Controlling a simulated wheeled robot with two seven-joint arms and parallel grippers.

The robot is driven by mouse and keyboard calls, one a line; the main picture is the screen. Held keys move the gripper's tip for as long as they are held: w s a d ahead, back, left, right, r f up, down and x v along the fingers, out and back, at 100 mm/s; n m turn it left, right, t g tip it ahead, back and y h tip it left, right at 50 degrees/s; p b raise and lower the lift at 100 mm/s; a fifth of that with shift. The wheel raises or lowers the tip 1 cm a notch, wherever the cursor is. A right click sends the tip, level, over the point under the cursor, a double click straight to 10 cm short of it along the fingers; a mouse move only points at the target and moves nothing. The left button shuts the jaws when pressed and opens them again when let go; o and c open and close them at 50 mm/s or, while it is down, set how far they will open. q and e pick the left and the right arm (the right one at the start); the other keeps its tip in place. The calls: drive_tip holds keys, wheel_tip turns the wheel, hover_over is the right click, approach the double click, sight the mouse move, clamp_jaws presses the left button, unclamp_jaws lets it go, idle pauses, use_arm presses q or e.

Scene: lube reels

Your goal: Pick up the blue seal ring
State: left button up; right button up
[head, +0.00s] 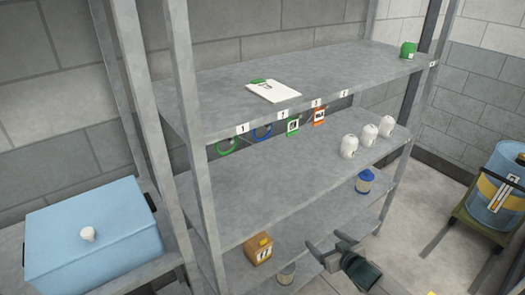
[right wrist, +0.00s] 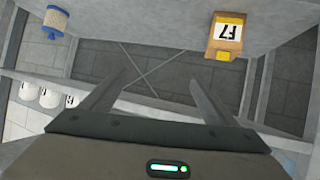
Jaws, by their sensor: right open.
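The blue seal ring (head: 262,132) hangs below the front edge of the upper shelf (head: 350,75), beside the label marked 2. A green ring (head: 226,147) hangs to its left by the label marked 1. My right gripper (head: 327,243) is open and empty, low at the front of the shelf unit, well below and to the right of the blue ring. Its two spread fingers also show in the right wrist view (right wrist: 157,82), with nothing between them. The blue ring does not show in the right wrist view. My left gripper is not in view.
Green and orange tags (head: 293,127) hang right of the ring. Several white jars (head: 369,135) stand on the middle shelf. An orange-brown box (head: 258,249) and a blue-lidded jar (head: 364,182) are lower. A blue chest (head: 90,235) stands left, a blue drum (head: 495,195) right.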

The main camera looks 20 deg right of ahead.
drive_tip(key=w+a+r+t+y, duration=0.1)
drive_tip(key=w+a+r, duration=0.1)
drive_tip(key=r, duration=0.7)
drive_tip(key=w+a+r+t+y, duration=0.1)
drive_tip(key=r, duration=0.7)
drive_tip(key=s+a+r+n+t+y, duration=0.1)
drive_tip(key=a+r, duration=0.3)
drive_tip(key=r, duration=0.6)
drive_tip(key=s+a+r+n+t+y, duration=0.1)
drive_tip(key=s+a+r+y, duration=0.2)
drive_tip(key=r, duration=0.7)
drive_tip(key=shift+s+a+r+n+t, duration=0.2)
drive_tip(key=shift+a+r+n+t, duration=0.15)
drive_tip(key=shift+a, duration=0.3)
drive_tip(key=shift+w+p, duration=0.1)
drive_tip(key=shift+p, duration=0.25)
drive_tip(key=p+x, duration=0.5)
drive_tip(key=x, duration=0.7)
drive_tip(key=shift+f, duration=0.1)
drive_tip(key=shift+p+x, duration=1.7)
drive_tip(key=shift+x, duration=0.95)
